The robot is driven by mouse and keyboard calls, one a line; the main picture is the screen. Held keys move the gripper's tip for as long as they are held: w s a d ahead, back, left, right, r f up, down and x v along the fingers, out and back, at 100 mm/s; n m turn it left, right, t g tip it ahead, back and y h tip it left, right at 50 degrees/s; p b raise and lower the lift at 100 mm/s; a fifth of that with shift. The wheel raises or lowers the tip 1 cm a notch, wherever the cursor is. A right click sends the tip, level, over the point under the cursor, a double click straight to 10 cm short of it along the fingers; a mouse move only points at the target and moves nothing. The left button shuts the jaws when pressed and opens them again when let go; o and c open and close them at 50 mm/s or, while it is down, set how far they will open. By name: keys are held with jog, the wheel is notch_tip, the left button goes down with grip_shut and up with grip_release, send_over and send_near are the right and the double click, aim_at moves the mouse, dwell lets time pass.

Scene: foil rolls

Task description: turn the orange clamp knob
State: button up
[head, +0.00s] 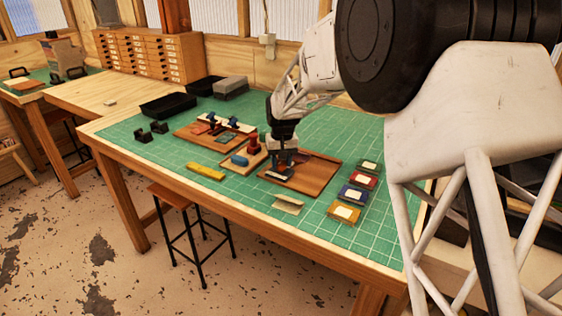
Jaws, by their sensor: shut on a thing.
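My gripper (284,163) points down over a brown wooden board (318,178) on the green-topped table. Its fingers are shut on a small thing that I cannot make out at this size. I cannot clearly pick out the orange clamp knob; the gripper and my arm cover part of the board. A dark, pale-edged piece (279,174) lies on the board just below the fingers. A red-brown upright piece (253,144) stands just left of the gripper, on a small wooden tray with a blue object (239,160). I cannot tell whether it is a knob.
Another wooden board (190,136) with dark fittings lies behind left. A yellow bar (206,172) lies in front left. Several coloured packets, including a red one (364,180), line the right. Black trays (168,105) stand at the back. The front left of the green mat (160,162) is clear.

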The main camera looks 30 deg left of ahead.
aim_at(282, 162)
jog(key=m, duration=0.5)
jog(key=shift+m, duration=0.3)
jog(key=m, duration=0.6)
jog(key=shift+d, duration=0.1)
jog(key=o, duration=0.9)
jog(key=shift+d+r, duration=0.1)
jog(key=shift+r, duration=3.8)
